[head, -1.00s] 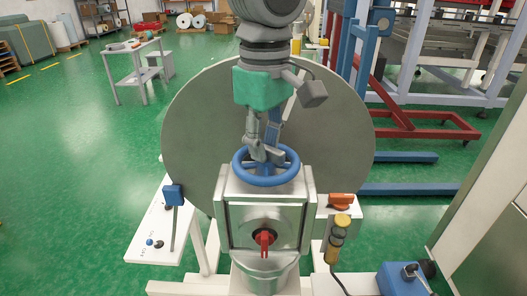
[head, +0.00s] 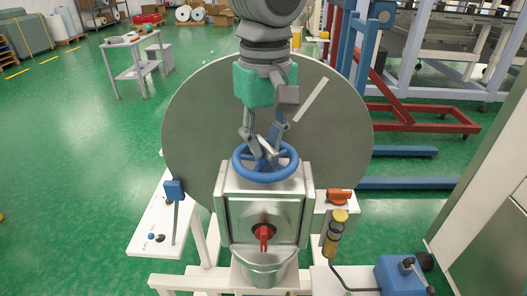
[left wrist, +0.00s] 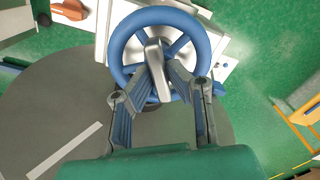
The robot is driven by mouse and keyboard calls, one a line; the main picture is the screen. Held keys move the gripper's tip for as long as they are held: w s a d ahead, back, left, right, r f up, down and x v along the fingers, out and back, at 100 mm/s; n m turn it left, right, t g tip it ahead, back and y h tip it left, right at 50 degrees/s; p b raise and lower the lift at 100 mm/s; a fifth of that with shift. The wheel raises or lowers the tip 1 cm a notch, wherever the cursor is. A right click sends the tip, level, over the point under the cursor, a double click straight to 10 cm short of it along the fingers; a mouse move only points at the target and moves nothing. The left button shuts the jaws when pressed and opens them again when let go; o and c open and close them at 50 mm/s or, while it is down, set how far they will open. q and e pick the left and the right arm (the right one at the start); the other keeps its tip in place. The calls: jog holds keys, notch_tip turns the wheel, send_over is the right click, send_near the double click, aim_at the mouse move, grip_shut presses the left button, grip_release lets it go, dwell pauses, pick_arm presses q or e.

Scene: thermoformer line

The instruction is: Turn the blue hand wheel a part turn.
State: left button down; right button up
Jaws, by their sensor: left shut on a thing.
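The blue hand wheel (head: 265,177) lies on top of a metal valve-like box (head: 265,212), in the middle of the head view. Its rim and spokes also show in the left wrist view (left wrist: 120,42). My left gripper (head: 265,153) reaches down from above, inside the rim, and is shut on the wheel near its middle. The exact contact is partly hidden by the fingers. My right gripper is in neither view.
A large grey disc (head: 205,125) stands behind the box. A red knob (head: 263,236) is on the box's front. A lever with a blue knob (head: 174,190) is at left, an orange handle (head: 340,196) and yellow-capped device (head: 335,235) at right. A blue box (head: 400,275) sits lower right.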

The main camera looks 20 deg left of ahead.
pick_arm(q)
jog(key=shift+w+r, duration=0.1)
jog(key=shift+m, duration=1.4)
jog(key=shift+d+m, duration=0.1)
jog(key=shift+m, duration=0.8)
jog(key=c, duration=1.4)
grip_release()
jog(key=shift+w+d, duration=0.1)
jog(key=shift+d, duration=0.05)
